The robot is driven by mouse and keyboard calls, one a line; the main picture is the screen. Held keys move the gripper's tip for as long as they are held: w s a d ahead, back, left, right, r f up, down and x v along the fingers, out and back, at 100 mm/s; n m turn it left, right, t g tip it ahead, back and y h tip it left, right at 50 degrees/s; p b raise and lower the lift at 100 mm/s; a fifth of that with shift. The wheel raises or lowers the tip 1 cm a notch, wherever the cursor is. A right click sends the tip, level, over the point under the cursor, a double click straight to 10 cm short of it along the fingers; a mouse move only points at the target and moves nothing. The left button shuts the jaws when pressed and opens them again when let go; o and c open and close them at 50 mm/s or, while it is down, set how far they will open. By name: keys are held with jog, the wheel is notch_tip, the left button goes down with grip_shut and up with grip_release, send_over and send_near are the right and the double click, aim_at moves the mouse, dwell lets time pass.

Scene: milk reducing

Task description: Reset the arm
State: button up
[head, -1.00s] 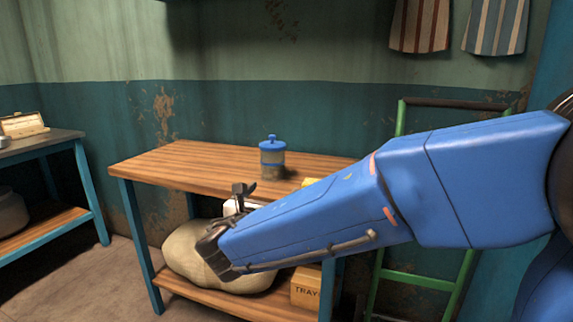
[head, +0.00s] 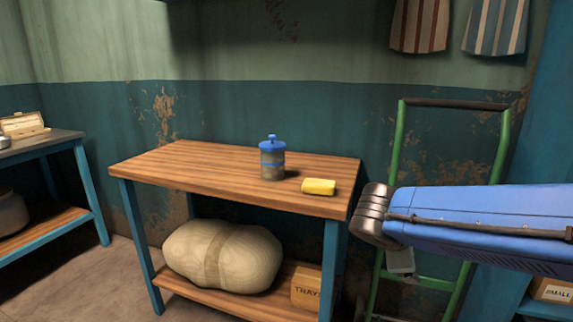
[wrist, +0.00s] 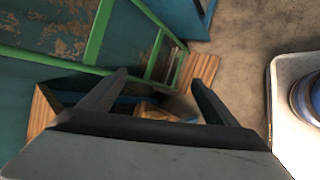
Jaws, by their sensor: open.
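My gripper (wrist: 157,82) is open in the wrist view, its two dark fingers spread with nothing between them. In the head view my blue arm reaches in from the right edge, beside the workbench's right end. My gripper's fingers cannot be made out there. My gripper is apart from both.
A green hand truck (head: 395,150) leans at the wall behind my arm. A large sack (head: 220,257) and a cardboard box (head: 306,287) sit on the bench's lower shelf. Another table (head: 50,140) stands at the left. The bench top's left half is clear.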

jog(key=s+f+m+y, duration=0.2)
jog(key=s+m+y, duration=0.1)
jog(key=s+m, duration=0.4)
jog(key=s+f+m+g+y, duration=0.1)
jog(key=s+f+m+y, duration=0.2)
jog(key=s+m, duration=0.4)
jog(key=shift+s+d+f+m+y, duration=0.15)
jog(key=shift+s+f+m+y, duration=0.25)
jog(key=shift+s, duration=0.75)
